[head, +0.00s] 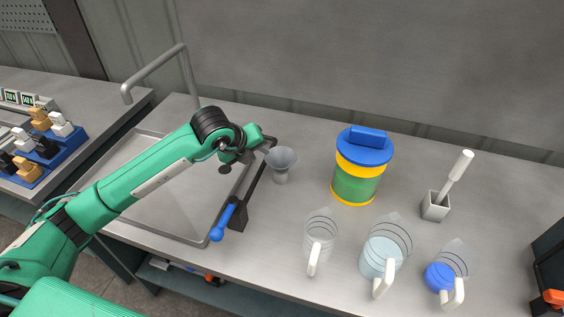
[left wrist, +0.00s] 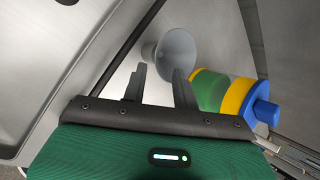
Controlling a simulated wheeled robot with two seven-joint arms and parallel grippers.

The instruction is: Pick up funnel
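The grey funnel (head: 281,158) stands on the steel counter, wide mouth up, just right of the sink. My left gripper (head: 268,145) reaches in from the left, beside the funnel's rim. In the left wrist view the left gripper (left wrist: 159,72) is open, with nothing held between its two fingers. Whether a finger touches the funnel I cannot tell. My right gripper is not in view.
A blue-lidded yellow and green canister (head: 358,180) stands right of the funnel. Several clear jugs (head: 318,240) line the front; a brush holder (head: 435,206) stands at right.

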